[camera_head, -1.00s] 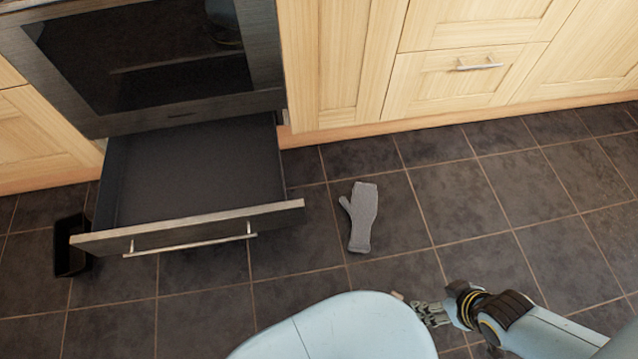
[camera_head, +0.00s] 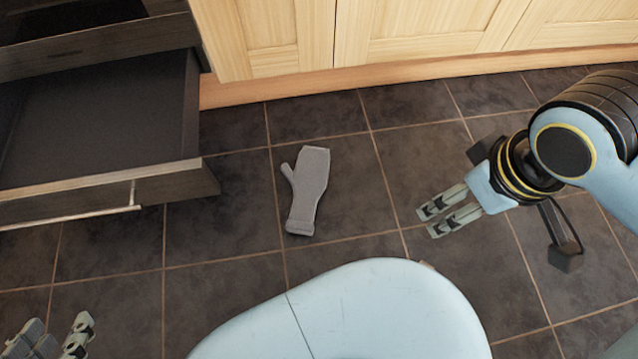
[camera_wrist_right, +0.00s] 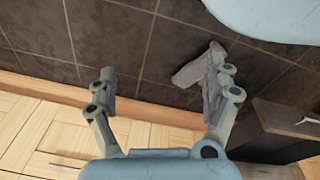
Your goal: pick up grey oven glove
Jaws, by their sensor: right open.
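The grey oven glove (camera_head: 309,190) lies flat on the dark tiled floor in the head view, its thumb pointing up and left. In the right wrist view the glove (camera_wrist_right: 188,72) shows beyond the right-hand finger, which partly overlaps it in the picture. My right gripper (camera_head: 428,222) is to the right of the glove and apart from it. Its fingers are spread and empty in the wrist view (camera_wrist_right: 168,80). My left gripper (camera_head: 58,338) is at the lower left corner of the head view, partly cut off, well away from the glove, with its fingers apart.
Wooden cabinets (camera_head: 400,35) with a plinth line the back. The floor around the glove is clear. My own pale blue body fills the bottom middle.

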